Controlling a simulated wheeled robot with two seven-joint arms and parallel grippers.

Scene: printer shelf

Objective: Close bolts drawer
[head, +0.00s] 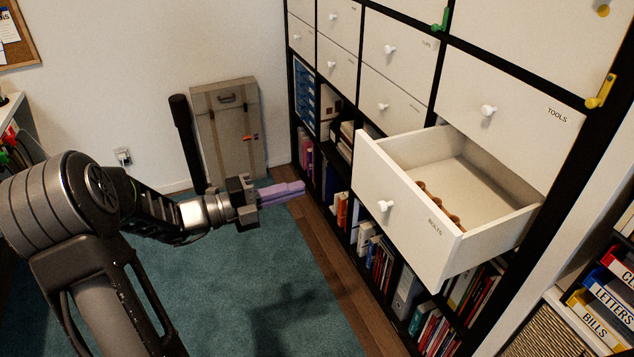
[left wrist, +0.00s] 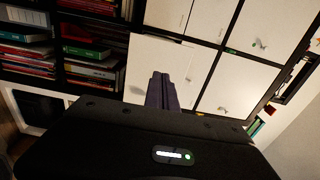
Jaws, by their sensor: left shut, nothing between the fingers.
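The bolts drawer (head: 405,212) is a white drawer with a round white knob and the label BOLTS. It is pulled well out of the black-framed shelf in the head view, and several small brown pieces lie inside along its front. My left gripper (head: 301,188) has purple fingers, shut and empty, in the air left of the drawer front and apart from it. In the left wrist view the shut fingers (left wrist: 164,78) point toward white drawer fronts; the labels there are too small to read. My right gripper is not in view.
The tools drawer (head: 525,115) above is shut. Books (head: 385,258) fill the shelf below. A grey case (head: 228,140) and a dark upright cylinder (head: 187,140) stand by the wall. The teal rug (head: 265,290) is clear before the shelf.

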